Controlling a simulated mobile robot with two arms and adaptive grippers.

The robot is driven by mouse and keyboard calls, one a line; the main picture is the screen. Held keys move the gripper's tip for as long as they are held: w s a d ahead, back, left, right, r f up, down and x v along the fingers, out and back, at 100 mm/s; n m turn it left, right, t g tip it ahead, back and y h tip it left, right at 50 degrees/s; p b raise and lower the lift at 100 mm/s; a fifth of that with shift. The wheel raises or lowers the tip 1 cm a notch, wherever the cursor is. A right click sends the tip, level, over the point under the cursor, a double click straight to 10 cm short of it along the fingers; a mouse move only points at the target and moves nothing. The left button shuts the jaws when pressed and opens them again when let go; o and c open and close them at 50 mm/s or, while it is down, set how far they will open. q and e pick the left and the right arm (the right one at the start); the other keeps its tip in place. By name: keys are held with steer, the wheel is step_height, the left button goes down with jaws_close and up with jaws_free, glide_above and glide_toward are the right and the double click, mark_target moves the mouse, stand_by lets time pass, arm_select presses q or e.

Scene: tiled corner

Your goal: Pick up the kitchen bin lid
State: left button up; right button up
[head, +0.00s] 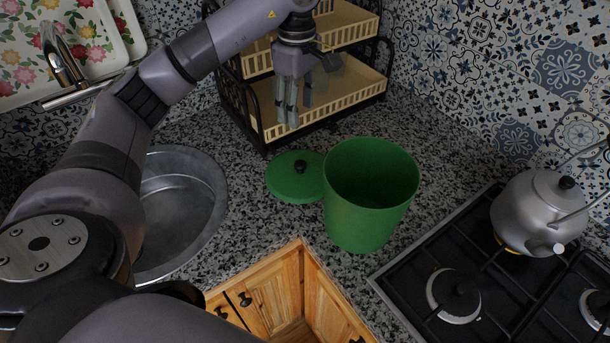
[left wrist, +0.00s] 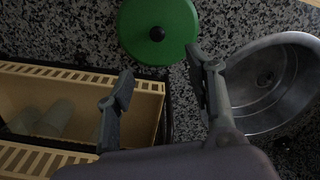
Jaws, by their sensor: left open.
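The green bin lid (head: 296,176) with a black knob lies flat on the speckled counter, just left of the open green bin (head: 367,195). The bin stands upright and partly overlaps the lid's right edge in the head view. My left gripper (head: 298,120) is open and empty, above the counter in front of the rack, on the far side of the lid. In the left wrist view the lid (left wrist: 157,30) is at the top, beyond the open fingers (left wrist: 160,85). My right gripper is not seen.
A two-tier rack (head: 330,118) stands in the corner close behind my left gripper. A round metal sink (head: 175,205) is to the left. A stove (head: 470,270) with a kettle (head: 538,215) is at the right.

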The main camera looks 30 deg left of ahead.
arm_select(q)
steer(key=p, duration=0.3)
glide_above(300, 163)
steer(key=f, duration=1.2)
steer(key=shift+s+d, duration=0.1)
steer(key=shift+s, duration=0.2)
steer(key=shift+f+p, duration=0.15)
steer(key=shift+p, duration=0.2)
steer(key=f, duration=0.1)
steer(key=f+p, duration=0.2)
steer(key=shift+w+f, duration=0.3)
steer(key=shift+f, duration=0.65)
steer(key=shift+c, duration=0.6)
jaws_close()
